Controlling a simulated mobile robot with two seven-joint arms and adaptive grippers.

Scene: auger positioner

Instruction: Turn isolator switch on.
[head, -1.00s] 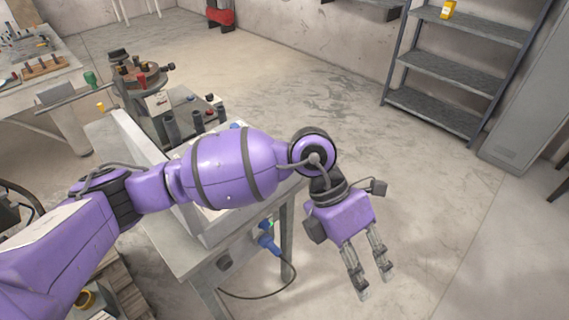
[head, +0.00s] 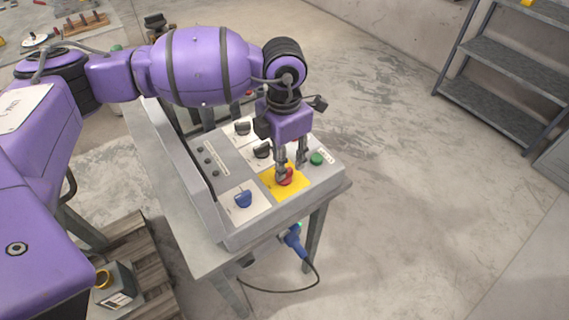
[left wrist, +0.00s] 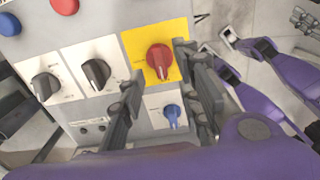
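The isolator switch is a red rotary knob (head: 286,178) on a yellow plate (head: 298,189), near the front of the grey control panel. In the left wrist view the knob (left wrist: 159,58) and its yellow plate (left wrist: 139,42) show clearly. My left gripper (head: 291,160) points down over the knob. Its two fingers are apart and empty; in the left wrist view (left wrist: 158,68) they appear on either side of the knob. I cannot tell whether they touch it. My right gripper may be the grey finger-like part at the upper right of the wrist view (left wrist: 304,20); its opening is unclear.
A blue knob (head: 243,198), black knobs (head: 262,151) and a green button (head: 317,159) sit close by on the panel. The panel stands on a grey table (head: 205,252). A blue plug (head: 294,240) with a cable hangs at its front. Shelves (head: 505,65) stand far right.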

